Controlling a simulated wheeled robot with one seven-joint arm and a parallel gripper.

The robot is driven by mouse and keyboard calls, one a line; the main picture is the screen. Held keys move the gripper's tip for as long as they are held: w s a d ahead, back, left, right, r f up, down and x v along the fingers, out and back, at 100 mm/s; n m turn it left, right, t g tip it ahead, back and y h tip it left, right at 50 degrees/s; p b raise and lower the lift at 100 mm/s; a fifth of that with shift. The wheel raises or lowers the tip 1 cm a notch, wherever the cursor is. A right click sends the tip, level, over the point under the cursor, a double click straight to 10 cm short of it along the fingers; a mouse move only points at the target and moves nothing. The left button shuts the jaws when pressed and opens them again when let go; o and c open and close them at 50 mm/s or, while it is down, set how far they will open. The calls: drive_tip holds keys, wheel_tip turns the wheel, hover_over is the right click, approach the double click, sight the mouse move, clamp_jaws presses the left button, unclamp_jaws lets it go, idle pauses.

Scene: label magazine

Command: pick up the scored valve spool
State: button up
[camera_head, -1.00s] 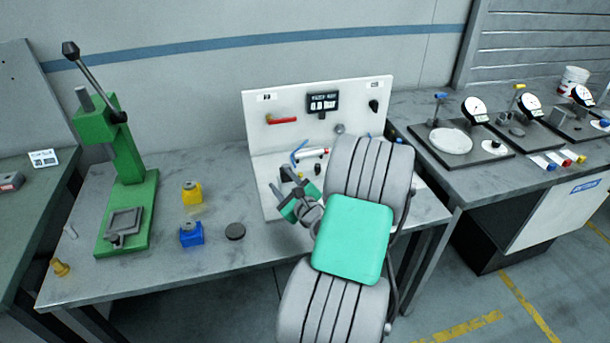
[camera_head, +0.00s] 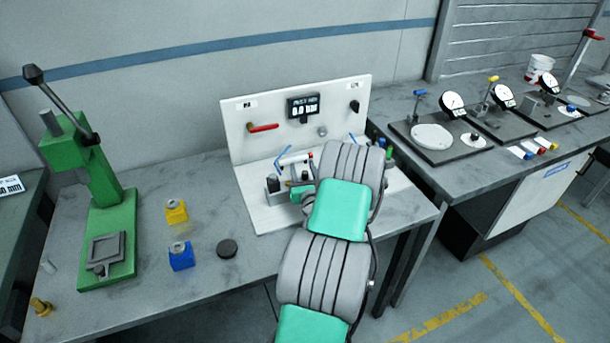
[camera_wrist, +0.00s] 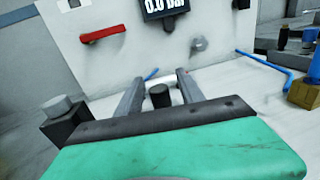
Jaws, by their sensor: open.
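My gripper (camera_wrist: 158,92) is open, its two grey fingers pointing at the white test stand. A short dark upright cylinder (camera_wrist: 160,97) shows between the fingers, apart from both as far as I can see. It may be the valve spool, but no scoring can be made out. In the head view my gripper is at the stand's base, mostly hidden by my own arm. The white test stand (camera_head: 250,140) has a red lever (camera_head: 263,128) and a display (camera_head: 303,107) reading 0.0 bar.
A dark block with a grey cap (camera_wrist: 62,120) stands close left of my fingers. A blue tube (camera_wrist: 265,63) and brass block (camera_wrist: 304,93) are at right. A green press (camera_head: 105,215), yellow block (camera_head: 176,211), blue block (camera_head: 181,257) and dark puck (camera_head: 227,248) stand left.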

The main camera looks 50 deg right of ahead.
clamp_jaws()
idle(0.4)
